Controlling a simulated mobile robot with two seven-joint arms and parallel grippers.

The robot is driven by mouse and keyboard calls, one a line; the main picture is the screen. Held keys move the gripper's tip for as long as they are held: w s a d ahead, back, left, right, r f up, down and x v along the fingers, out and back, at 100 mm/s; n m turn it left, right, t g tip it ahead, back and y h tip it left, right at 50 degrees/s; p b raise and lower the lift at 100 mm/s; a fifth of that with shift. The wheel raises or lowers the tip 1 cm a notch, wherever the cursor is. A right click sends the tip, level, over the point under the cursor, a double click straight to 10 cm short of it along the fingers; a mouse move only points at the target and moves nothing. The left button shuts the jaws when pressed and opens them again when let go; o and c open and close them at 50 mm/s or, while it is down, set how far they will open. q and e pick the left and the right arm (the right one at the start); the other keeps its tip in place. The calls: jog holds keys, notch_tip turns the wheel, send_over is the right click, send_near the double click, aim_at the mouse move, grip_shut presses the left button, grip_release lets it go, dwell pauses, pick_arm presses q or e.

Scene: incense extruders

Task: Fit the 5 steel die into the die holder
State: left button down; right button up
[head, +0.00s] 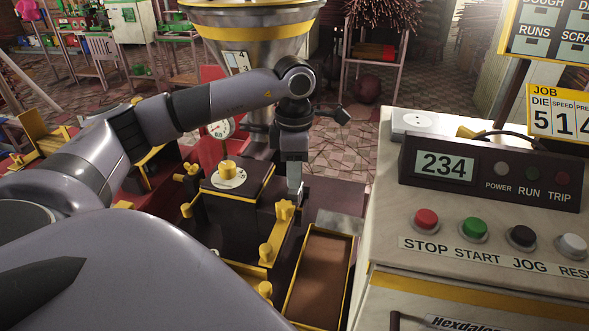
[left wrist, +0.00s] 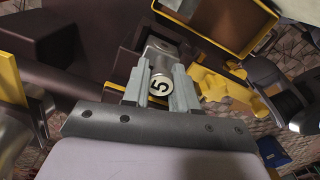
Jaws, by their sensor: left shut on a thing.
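The 5 steel die (left wrist: 159,86) is a short, bright steel cylinder with a black 5 on its end face. In the left wrist view my left gripper (left wrist: 160,92) is shut on it, one finger on each side. In the head view my left gripper (head: 294,190) points down at the right side of the dark extruder block (head: 233,213), and the die cannot be made out there. The far end of the die points to a dark part of the machine. The die holder's opening is hidden, so I cannot tell whether the die is inside it. My right gripper is not in view.
Yellow clamp knobs (head: 283,212) stick out close to my left gripper. A brown tray with a yellow rim (head: 350,275) lies below and in front. The control cabinet (head: 385,225) stands close on the right. A steel hopper (head: 250,25) rises behind the arm.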

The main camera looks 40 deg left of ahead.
pick_arm(q)
jog(key=shift+f+b, duration=0.55)
jog(key=shift+f, duration=0.35)
jog(key=c, duration=0.8)
grip_release()
notch_tip(320, 180, up, 7)
jog(key=shift+r, duration=0.15)
